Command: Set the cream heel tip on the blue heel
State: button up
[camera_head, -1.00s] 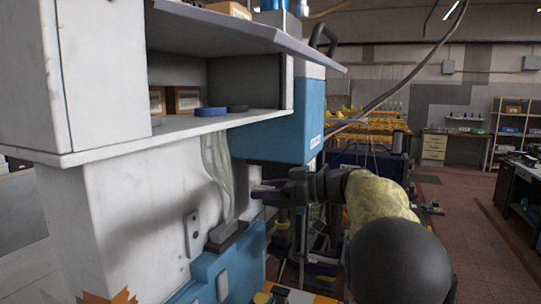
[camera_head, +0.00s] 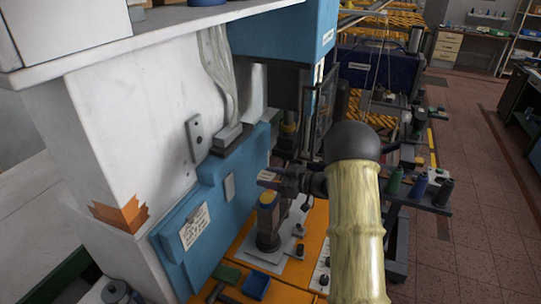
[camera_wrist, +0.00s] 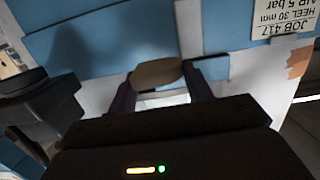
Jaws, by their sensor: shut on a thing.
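My gripper (camera_head: 270,179) is in the middle of the head view, its fingers reaching left. In the wrist view the fingers are shut on a flat, tan-cream piece with a rounded outline, the cream heel tip (camera_wrist: 157,74). In the head view the tip is hard to make out between the fingers. Just below the fingers, a dark upright stand (camera_head: 268,226) rises from a grey plate and has a yellowish patch near its top. I cannot clearly tell the blue heel there. The gripper appears above this stand; the gap cannot be judged.
A blue machine panel (camera_head: 205,235) with a paper label stands close at left. The orange bench top (camera_head: 290,268) carries a green block (camera_head: 229,273) and a blue block (camera_head: 256,287). Thread spools (camera_head: 418,187) stand at right. The floor beyond is clear.

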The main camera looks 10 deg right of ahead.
aim_at(271, 200)
jog(key=shift+f, duration=0.2)
jog(key=shift+s+a, duration=0.1)
jog(key=shift+a, duration=0.05)
jog(key=shift+s, duration=0.1)
jog(key=shift+d+f+b, duration=0.5)
jog(key=shift+f+b, duration=0.05)
jog(key=shift+f, duration=0.15)
jog(key=shift+a+f+b, duration=0.15)
jog(key=shift+f+b, duration=0.3)
jog(key=shift+f, duration=0.2)
jog(key=shift+a+f, duration=0.1)
jog(key=shift+a, duration=0.05)
jog(key=shift+f, duration=0.1)
